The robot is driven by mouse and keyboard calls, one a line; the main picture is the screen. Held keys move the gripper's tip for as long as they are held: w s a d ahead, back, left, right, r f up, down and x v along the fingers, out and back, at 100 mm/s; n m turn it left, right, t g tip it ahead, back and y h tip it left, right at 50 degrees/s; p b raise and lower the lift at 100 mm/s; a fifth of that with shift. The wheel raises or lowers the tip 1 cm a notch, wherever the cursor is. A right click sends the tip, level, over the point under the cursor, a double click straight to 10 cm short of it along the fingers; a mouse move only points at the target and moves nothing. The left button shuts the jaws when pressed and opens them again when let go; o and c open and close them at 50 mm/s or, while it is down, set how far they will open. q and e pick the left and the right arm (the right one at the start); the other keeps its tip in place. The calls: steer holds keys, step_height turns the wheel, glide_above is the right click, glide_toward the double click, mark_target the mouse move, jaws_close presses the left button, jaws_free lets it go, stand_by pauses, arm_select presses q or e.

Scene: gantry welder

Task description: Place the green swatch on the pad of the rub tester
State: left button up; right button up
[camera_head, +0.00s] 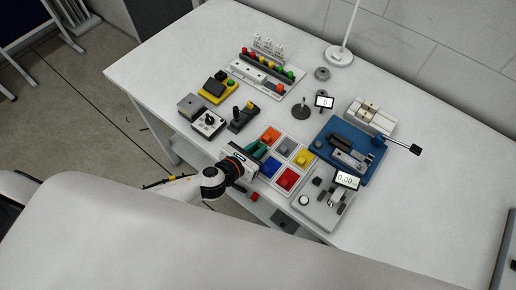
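The green swatch (257,150) is in the swatch tray, in the compartment left of the grey one, partly hidden by my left gripper (254,161). The gripper comes in from the left, low over that corner of the tray. Its fingers are too small and covered to tell whether they are open or touching the swatch. A blue-based machine (372,172) with a lever stands right of the tray, probably the rub tester; I cannot make out its pad clearly. My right gripper is not in view.
Orange (270,135), yellow (303,158), blue (287,180) and red (269,167) swatches share the tray. A grey instrument with a display (346,180) stands in front of the blue machine. Control boxes (208,123) stand left. The table's right side is clear.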

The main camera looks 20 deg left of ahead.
arm_select(q)
jaws_close()
steer(key=a+r+n+y+b, duration=0.1)
steer(key=a+r+n+y, duration=0.1)
steer(key=r, duration=0.8)
steer(key=a+r+n+y+b, duration=0.1)
steer(key=a+r+n+y, duration=0.1)
steer(key=r, duration=0.9)
steer(key=shift+w+a+t+y, duration=0.3)
steer(key=shift+a+t, duration=0.1)
steer(key=shift+a, duration=0.4)
steer(key=shift+s, duration=0.1)
